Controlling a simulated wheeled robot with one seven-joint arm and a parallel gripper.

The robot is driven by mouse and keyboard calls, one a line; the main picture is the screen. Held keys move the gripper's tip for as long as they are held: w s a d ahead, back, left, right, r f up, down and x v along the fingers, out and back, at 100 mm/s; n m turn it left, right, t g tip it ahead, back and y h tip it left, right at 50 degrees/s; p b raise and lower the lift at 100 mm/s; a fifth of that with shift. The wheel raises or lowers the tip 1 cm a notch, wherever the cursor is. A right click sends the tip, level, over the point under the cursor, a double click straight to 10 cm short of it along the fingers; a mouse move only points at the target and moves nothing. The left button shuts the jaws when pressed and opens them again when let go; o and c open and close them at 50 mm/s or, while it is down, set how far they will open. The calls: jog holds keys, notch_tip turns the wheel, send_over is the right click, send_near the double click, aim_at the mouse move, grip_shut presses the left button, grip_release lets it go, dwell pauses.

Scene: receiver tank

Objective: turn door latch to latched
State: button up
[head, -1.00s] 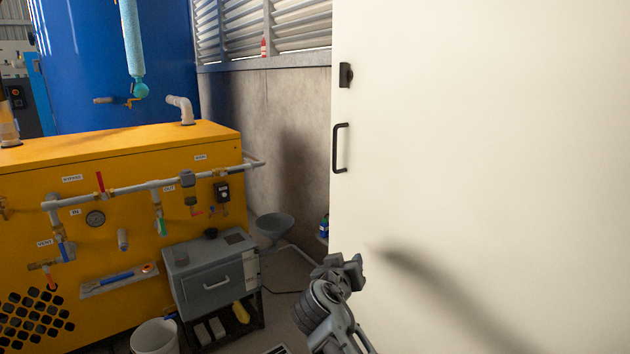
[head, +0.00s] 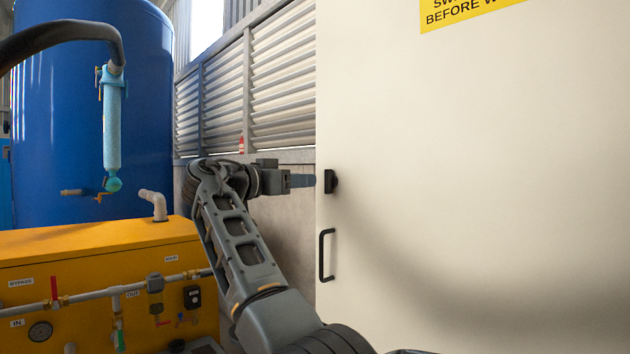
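The door latch (head: 329,182) is a small black knob near the left edge of the large cream door (head: 450,180). It looks upright, but its exact turn is hard to tell. A black pull handle (head: 323,255) sits below it on the same door. My gripper (head: 309,181) is level with the latch, just to its left, with its fingertips pointing right at it. The tips are touching the latch or very close to it; I cannot tell which. The gripper is seen side-on, so the gap between its fingers does not show.
A yellow machine (head: 100,255) with pipes and valves stands at lower left, before a blue tank (head: 60,120). A louvred wall panel (head: 270,90) is behind my arm. A yellow warning sign (head: 465,10) is high on the door. The door face right of the latch is clear.

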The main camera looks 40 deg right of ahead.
aim_at(325, 180)
jog(key=d+p, duration=0.1)
jog(key=d, duration=0.6)
jog(key=shift+w+d+f, duration=0.1)
jog(key=shift+w+d, duration=0.05)
jog(key=shift+d, duration=0.1)
jog(key=shift+c, duration=0.3)
jog(key=c, duration=0.6)
